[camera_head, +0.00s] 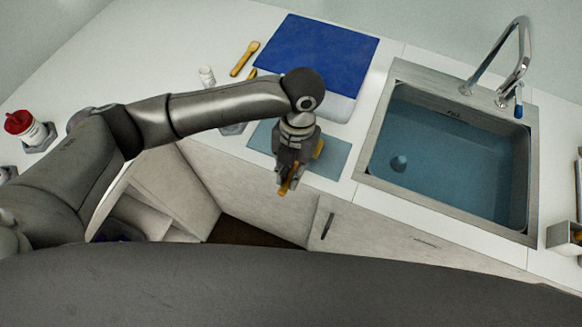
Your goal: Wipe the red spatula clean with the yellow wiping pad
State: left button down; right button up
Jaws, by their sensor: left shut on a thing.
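My left gripper (288,182) is in the middle of the picture, pointing down near the front edge of the counter. It is shut on a small orange-yellow item (289,178); I cannot tell whether this is the wiping pad. Another yellow patch (319,148) shows just right of the gripper, partly hidden by it. I cannot make out a red spatula. My right gripper is not in view.
A light blue mat (335,155) lies under and behind the gripper. Behind are a dark blue board (320,50), a yellow utensil (245,58) and a small white container (207,75). A sink (450,150) with faucet (522,55) is right; a red-lidded jar (30,130) is left.

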aim_at(293, 170)
pick_arm(q)
jog(key=shift+w+d, duration=0.25)
jog(key=shift+w, duration=0.5)
jog(key=shift+s+a+p, duration=0.3)
jog(key=shift+s+p, duration=0.2)
jog(key=shift+s, duration=0.3)
jog(key=shift+w+d, duration=0.25)
jog(key=shift+w, duration=0.5)
jog(key=shift+s+a+p, duration=0.25)
jog(key=shift+s+p, duration=0.2)
jog(key=shift+s, duration=0.35)
jog(key=shift+w+d, duration=0.3)
jog(key=shift+w, duration=0.55)
jog(key=shift+r, duration=0.1)
jog(key=p+v, duration=0.2)
jog(key=v, duration=0.1)
jog(key=s+p+v, duration=0.1)
jog(key=p+v, duration=0.1)
jog(key=p, duration=0.1)
jog(key=shift+a+r, duration=0.2)
jog(key=shift+r, duration=0.3)
jog(key=shift+f, duration=0.1)
